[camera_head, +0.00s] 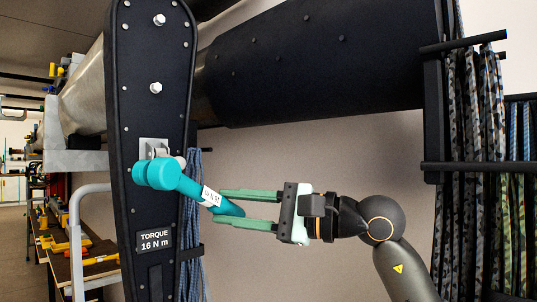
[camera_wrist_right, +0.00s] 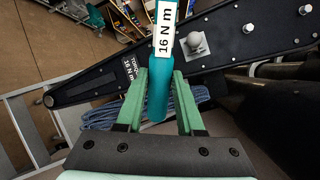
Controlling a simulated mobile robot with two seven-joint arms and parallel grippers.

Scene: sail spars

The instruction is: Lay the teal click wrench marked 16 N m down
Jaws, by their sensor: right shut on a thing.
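The teal click wrench (camera_head: 188,186) has a round head, and its white handle label is hard to read in the head view. In the wrist view the wrench (camera_wrist_right: 157,98) shows its label reading 16 N m. My right gripper (camera_head: 218,207) has its green fingers on either side of the lower handle and is shut on it; it also shows in the wrist view (camera_wrist_right: 159,78). The wrench head is up by a small metal bracket (camera_head: 153,144) on the black plate (camera_head: 150,110); I cannot tell whether they touch. My left gripper is not in view.
A sign (camera_head: 155,241) on the plate reads TORQUE 16 N m. Blue rope (camera_head: 193,255) hangs behind the plate. A dark spar (camera_head: 320,60) runs across above. A grey rail (camera_head: 77,240) and a bench with yellow tools (camera_head: 100,260) are at left. Patterned ropes (camera_head: 480,180) hang at right.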

